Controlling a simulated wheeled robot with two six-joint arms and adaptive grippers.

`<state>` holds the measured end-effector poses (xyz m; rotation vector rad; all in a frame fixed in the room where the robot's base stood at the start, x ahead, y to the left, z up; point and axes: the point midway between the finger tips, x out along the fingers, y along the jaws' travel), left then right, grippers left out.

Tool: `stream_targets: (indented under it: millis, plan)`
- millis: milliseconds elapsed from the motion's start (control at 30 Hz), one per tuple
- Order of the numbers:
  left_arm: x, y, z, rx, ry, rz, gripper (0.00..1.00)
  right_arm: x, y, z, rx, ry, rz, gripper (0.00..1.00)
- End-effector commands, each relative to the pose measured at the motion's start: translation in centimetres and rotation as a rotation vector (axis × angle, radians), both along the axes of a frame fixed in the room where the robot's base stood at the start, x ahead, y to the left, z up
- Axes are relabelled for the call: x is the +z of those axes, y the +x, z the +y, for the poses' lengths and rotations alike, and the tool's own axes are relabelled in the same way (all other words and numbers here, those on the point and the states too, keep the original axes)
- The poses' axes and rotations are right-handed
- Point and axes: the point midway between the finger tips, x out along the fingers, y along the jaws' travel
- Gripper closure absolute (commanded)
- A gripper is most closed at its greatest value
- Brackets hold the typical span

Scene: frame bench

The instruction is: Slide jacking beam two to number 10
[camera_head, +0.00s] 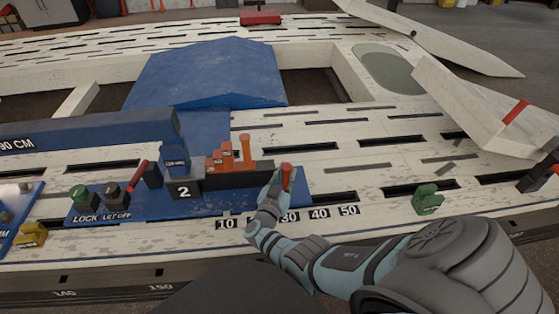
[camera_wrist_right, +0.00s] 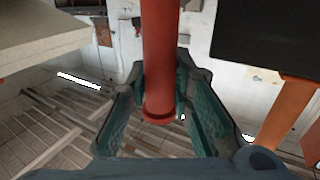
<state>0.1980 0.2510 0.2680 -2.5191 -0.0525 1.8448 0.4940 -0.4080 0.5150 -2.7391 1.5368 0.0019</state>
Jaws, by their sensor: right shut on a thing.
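Jacking beam two is the blue beam (camera_head: 90,132) on the left, ending in a dark block marked 2 (camera_head: 184,191). A number scale runs along the front edge, with the 10 label (camera_head: 225,224) to the right of and below that block. My right gripper (camera_head: 281,188) is shut on an upright red handle (camera_head: 287,170), right of the dark block and above the scale. In the right wrist view the red handle (camera_wrist_right: 160,60) stands between the two green-lined fingers. My gripper and forearm hide the 20 label and part of the 30. My left gripper is out of view.
An orange post (camera_head: 246,150) and orange stepped blocks (camera_head: 217,160) stand left of the gripper. LOCK and LET OFF controls (camera_head: 110,195) are at the left. A green block (camera_head: 427,199) sits on the slotted white deck (camera_head: 380,128) at right.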

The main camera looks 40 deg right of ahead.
Motion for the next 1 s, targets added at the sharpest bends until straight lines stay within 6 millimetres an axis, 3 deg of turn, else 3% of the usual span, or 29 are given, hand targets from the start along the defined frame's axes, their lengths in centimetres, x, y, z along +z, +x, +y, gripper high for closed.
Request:
stream_targets:
  millis: [400,433,567,1000]
  plan:
    - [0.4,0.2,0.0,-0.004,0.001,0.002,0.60,0.5,1.3,0.8,0.013,-0.009,-0.007,1.00]
    - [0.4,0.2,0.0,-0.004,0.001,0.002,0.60,0.5,1.3,0.9,0.014,-0.009,-0.007,0.77]
    - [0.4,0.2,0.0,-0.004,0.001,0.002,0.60,0.4,1.4,1.1,0.017,-0.008,-0.005,0.59]
    - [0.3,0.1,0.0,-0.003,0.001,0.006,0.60,0.3,1.1,0.9,0.011,-0.004,-0.003,0.59]
